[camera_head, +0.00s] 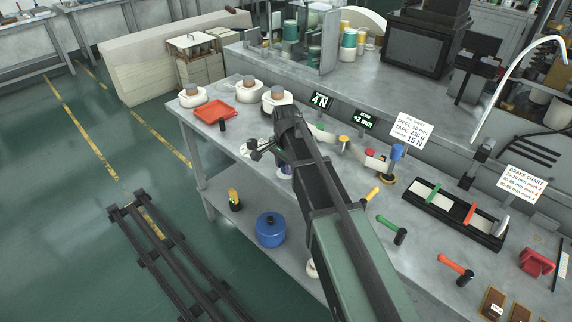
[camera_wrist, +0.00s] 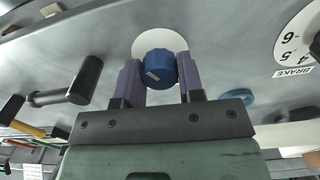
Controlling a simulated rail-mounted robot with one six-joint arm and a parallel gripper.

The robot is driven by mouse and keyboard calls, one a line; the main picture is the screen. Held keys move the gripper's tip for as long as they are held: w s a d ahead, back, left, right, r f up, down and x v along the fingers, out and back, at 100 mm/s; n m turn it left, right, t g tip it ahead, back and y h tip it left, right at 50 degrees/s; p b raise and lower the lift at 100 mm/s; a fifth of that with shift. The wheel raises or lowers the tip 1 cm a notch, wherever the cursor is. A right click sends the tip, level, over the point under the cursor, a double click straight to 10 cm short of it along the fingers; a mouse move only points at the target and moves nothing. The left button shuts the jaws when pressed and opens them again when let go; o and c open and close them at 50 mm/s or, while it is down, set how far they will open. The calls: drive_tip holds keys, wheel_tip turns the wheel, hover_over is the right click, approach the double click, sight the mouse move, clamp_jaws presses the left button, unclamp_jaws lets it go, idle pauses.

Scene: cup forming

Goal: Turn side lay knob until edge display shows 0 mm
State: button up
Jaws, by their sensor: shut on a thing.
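The blue knob (camera_wrist: 160,68) with a pale mark on its face stands in front of a round white plate (camera_wrist: 142,42) in the wrist view. My gripper (camera_wrist: 160,72) has its two purple fingers on either side of the knob and is shut on it. In the head view my arm covers the knob. The edge display (camera_head: 364,120) reads +2 mm, in green on a black panel.
Another display (camera_head: 320,101) reads 4 N. A brake dial (camera_wrist: 298,40) lies right of the knob in the wrist view, and a black handle (camera_wrist: 75,88) sticks out to its left. A red tray (camera_head: 214,112) and several white-based rolls stand at the table's far left.

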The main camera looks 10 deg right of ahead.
drive_tip(key=n, duration=0.5)
drive_tip(key=shift+n, duration=0.3)
drive_tip(key=n, duration=1.2)
drive_tip(key=shift+n, duration=0.3)
drive_tip(key=n, duration=0.5)
drive_tip(key=shift+n, duration=0.3)
drive_tip(key=o, duration=0.9)
